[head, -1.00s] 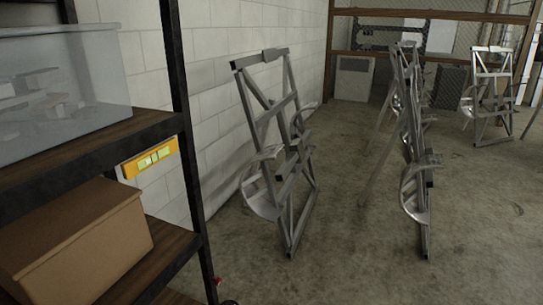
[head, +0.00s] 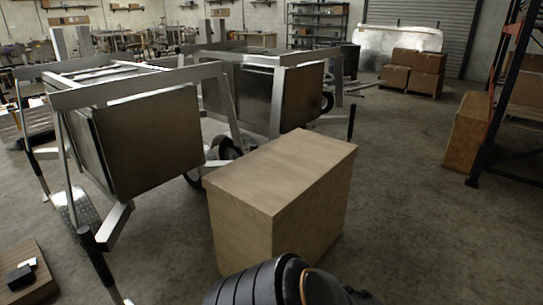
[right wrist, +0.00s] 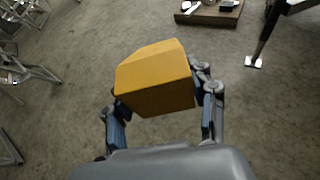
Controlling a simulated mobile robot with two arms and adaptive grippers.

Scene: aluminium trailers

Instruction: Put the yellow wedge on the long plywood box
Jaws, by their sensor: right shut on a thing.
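The yellow wedge (right wrist: 155,78) is a block with a slanted edge, in the right wrist view. My right gripper (right wrist: 162,104) is shut on it, one finger at each side, and holds it above the concrete floor. A long plywood box (head: 285,190) with a flat, bare top stands on the floor in the middle of the head view. It does not show in the right wrist view. A dark rounded part of my own arm shows in front of the box at the bottom of the head view. My left gripper is in neither view.
Aluminium trailers (head: 150,140) stand left of and behind the box. A low wooden platform (head: 30,268) with small dark items is at the lower left. Another wooden box (head: 467,135) stands by a dark rack (head: 497,95) on the right. The floor between is clear.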

